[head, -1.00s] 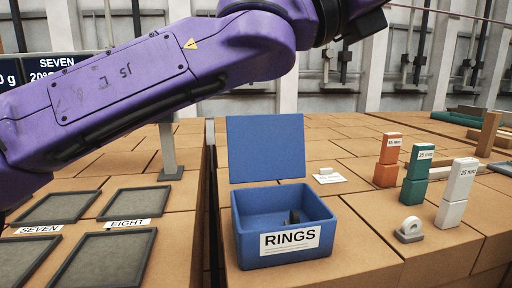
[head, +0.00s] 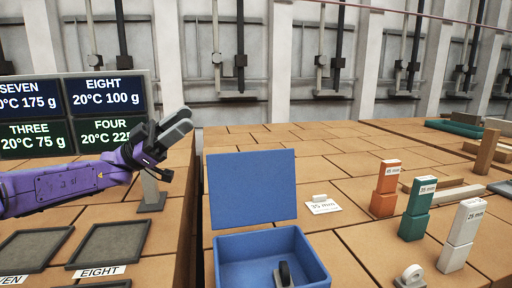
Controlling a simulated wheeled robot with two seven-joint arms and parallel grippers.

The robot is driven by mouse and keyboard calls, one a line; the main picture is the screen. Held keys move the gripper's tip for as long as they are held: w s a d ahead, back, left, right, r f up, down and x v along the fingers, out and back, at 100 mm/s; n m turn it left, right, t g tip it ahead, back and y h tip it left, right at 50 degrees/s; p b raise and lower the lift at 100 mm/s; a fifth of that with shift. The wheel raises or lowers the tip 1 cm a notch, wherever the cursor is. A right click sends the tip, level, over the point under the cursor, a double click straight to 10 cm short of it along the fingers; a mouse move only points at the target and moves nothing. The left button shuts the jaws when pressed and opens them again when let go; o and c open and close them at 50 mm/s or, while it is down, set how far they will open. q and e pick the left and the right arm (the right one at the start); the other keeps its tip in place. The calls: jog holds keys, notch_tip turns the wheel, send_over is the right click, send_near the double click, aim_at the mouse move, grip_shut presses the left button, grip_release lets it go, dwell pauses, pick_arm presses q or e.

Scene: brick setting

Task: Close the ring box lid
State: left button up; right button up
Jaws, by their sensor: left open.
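The blue ring box (head: 222,244) stands at the bottom middle of the head view, its front cut off by the picture's lower edge. Its blue lid (head: 252,187) stands raised at the back, so the box is open. A dark ring (head: 285,273) sits inside. My left gripper (head: 184,122) is open and empty, up and to the left of the lid, clear of it. My right gripper is not in view.
A display screen (head: 75,112) stands at the back left. Grey trays (head: 112,243) lie left of the box. Orange (head: 384,190), green (head: 417,209) and white (head: 461,235) block stacks and a white ring on a stand (head: 411,277) stand to the right.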

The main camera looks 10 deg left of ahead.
pick_arm(q)
notch_tip(320, 180, down, 8)
jog(key=w+a+r+n+t+y+b, duration=0.1)
jog(key=n+b, duration=0.1)
jog(key=y+p, duration=0.2)
jog(key=p, duration=0.2)
send_near(244, 166)
jog(key=w+d, duration=0.2)
jog(key=w+d+r, duration=0.1)
jog(key=w+d, duration=0.1)
jog(key=d, duration=0.1)
jog(key=w+d, duration=0.2)
jog(key=w, duration=0.1)
jog(key=shift+d+r, duration=0.2)
jog(key=shift+d, duration=0.15)
jog(key=shift+w+d, duration=0.1)
jog(key=shift+d, duration=0.25)
jog(key=shift+a, duration=0.1)
